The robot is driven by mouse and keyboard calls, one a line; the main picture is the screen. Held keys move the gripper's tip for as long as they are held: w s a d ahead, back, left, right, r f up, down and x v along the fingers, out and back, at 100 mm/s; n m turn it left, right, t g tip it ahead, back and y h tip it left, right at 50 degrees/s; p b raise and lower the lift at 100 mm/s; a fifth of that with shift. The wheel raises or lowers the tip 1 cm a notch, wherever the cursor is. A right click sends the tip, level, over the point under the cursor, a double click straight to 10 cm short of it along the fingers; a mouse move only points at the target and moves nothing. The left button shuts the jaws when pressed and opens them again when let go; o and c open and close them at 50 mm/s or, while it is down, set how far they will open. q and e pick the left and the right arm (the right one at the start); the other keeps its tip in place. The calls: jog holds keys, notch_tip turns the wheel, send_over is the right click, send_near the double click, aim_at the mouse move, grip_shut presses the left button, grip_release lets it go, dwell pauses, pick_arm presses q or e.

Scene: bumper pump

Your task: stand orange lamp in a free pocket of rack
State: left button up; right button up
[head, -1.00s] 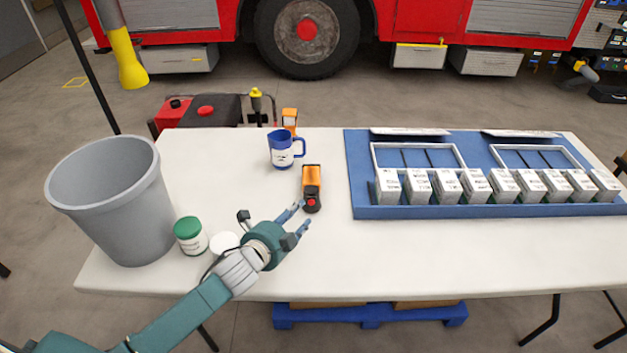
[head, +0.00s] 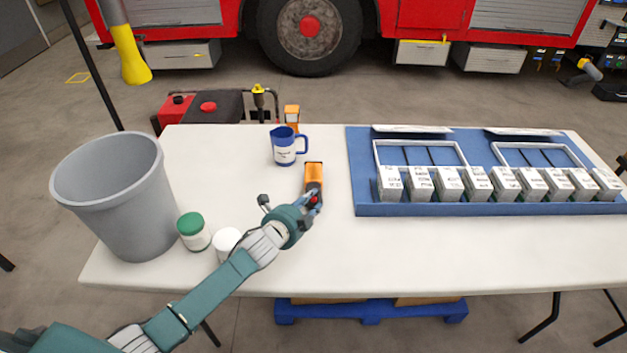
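An orange lamp (head: 314,171) with a dark end and a red spot lies on the white table, left of the rack. My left gripper (head: 313,199) is at the lamp's near, dark end, and its fingers overlap that end. Whether they are closed on it is unclear. The blue rack (head: 362,180) lies at the table's right, with two pale frames and a front row of several white labelled boxes (head: 449,184). Its pockets are hard to make out from here. My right gripper is out of view.
A blue-and-white jug (head: 284,147) stands behind the lamp. Another orange object (head: 292,117) shows at the table's far edge. A grey bin (head: 117,200), a green-lidded jar (head: 193,231) and a white-lidded jar (head: 227,243) stand left. The front right table is clear.

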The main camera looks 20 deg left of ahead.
pick_arm(q)
grip_shut()
jog(key=shift+w+r, duration=0.1)
jog(key=shift+r, duration=0.15)
